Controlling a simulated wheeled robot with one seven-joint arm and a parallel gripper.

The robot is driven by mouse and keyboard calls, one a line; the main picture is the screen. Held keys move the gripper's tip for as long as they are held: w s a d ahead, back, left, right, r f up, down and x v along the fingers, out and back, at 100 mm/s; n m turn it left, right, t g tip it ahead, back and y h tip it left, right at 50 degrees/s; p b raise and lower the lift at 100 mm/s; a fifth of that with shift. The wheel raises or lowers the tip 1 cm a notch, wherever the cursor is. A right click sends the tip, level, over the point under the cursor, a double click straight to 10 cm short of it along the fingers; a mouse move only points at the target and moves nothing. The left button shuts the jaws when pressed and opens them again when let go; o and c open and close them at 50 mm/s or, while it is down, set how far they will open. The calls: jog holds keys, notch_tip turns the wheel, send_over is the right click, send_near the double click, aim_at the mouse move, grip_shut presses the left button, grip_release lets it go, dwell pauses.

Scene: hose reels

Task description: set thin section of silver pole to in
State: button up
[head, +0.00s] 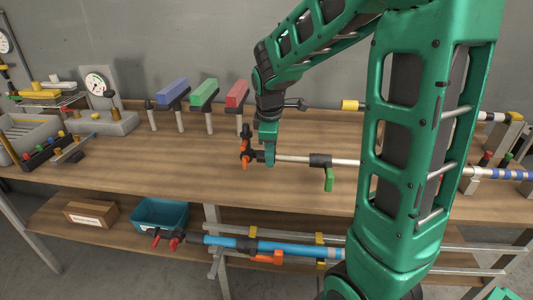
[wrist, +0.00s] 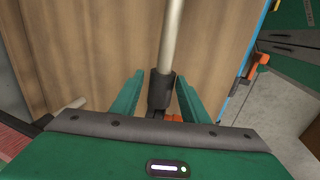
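The silver pole (head: 295,158) lies across the workbench, left to right. A black clamp with a green lever (head: 328,179) sits on it, and a black end piece with orange parts (head: 246,155) is at its left end. My gripper (head: 268,158) is over the pole's left end, by this end piece. In the wrist view, the pole (wrist: 172,38) runs down into the black end piece (wrist: 161,88). The fingers of my gripper (wrist: 160,77) are apart, one on each side of it, with a visible gap on the left. My arm hides part of the pole's right side.
Blue (head: 173,91), green (head: 204,92) and red (head: 237,94) blocks on posts stand behind. A gauge stand (head: 103,105) is at left. A blue pole (head: 300,249), a teal bin (head: 160,215) and a cardboard box (head: 91,214) are on the lower shelf. The bench's front left is clear.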

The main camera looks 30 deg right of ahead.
jog(key=shift+o, duration=0.3)
jog(key=shift+a, duration=0.1)
jog(key=v, duration=1)
jog(key=shift+r, duration=0.3)
jog(key=s+a+f+m+t+y, duration=0.2)
jog(key=s+a+f+m, duration=0.5)
jog(key=s+m, duration=0.35)
jog(key=s+d+f+m+g, duration=0.1)
jog(key=s+d+m+g, duration=0.1)
jog(key=s+d, duration=0.3)
jog(key=s+d+m+g, duration=0.2)
jog(key=s+d+m, duration=0.2)
jog(key=s, duration=0.7)
jog(key=shift+s+d+f+g, duration=0.3)
jog(key=shift+d+f, duration=0.1)
jog(key=shift+d, duration=0.75)
